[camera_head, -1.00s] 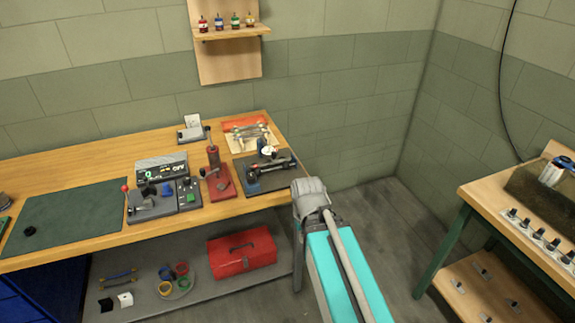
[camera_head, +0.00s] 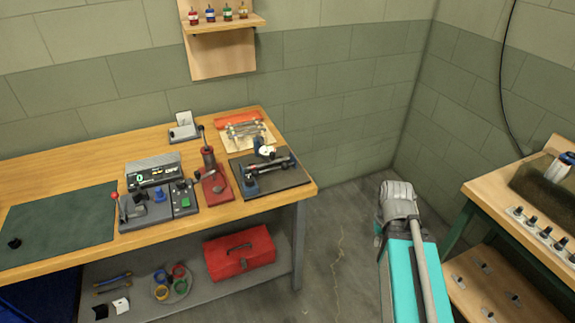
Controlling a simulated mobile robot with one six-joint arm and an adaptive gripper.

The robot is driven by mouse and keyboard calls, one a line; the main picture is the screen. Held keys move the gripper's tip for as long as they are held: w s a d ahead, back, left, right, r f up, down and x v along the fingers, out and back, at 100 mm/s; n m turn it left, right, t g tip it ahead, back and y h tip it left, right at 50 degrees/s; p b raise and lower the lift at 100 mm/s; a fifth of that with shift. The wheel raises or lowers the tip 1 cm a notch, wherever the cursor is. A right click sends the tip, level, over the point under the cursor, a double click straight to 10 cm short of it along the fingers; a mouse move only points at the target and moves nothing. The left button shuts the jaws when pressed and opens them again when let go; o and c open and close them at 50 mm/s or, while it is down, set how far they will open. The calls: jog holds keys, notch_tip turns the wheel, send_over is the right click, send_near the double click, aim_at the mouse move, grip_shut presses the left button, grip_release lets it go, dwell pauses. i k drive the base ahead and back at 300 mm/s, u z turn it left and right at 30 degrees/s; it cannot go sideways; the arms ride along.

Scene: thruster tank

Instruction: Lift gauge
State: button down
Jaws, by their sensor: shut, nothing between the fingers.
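A small round white-faced thing (camera_head: 266,151), which looks like a gauge, sits at the back of a dark mat (camera_head: 290,182) at the bench's right end. A dark fitting with a red part and a blue-grey base (camera_head: 251,186) stands in front of it on the same mat. My arm rises at the right of the view, over the floor and apart from the bench. Its grey joint and turquoise link show; the fingers of my gripper do not show.
The wooden bench (camera_head: 90,163) also holds a red hand pump (camera_head: 210,165), a control box (camera_head: 155,172) and a green mat (camera_head: 55,225). A red toolbox (camera_head: 240,252) is on its lower shelf. Bare floor separates it from the tank table (camera_head: 505,200) at right.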

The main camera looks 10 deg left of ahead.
aim_at(266, 152)
jog(key=z, duration=0.5)
jog(key=k, duration=1.1)
jog(key=u, duration=0.95)
jog(key=i, duration=0.95)
jog(key=u, duration=0.05)
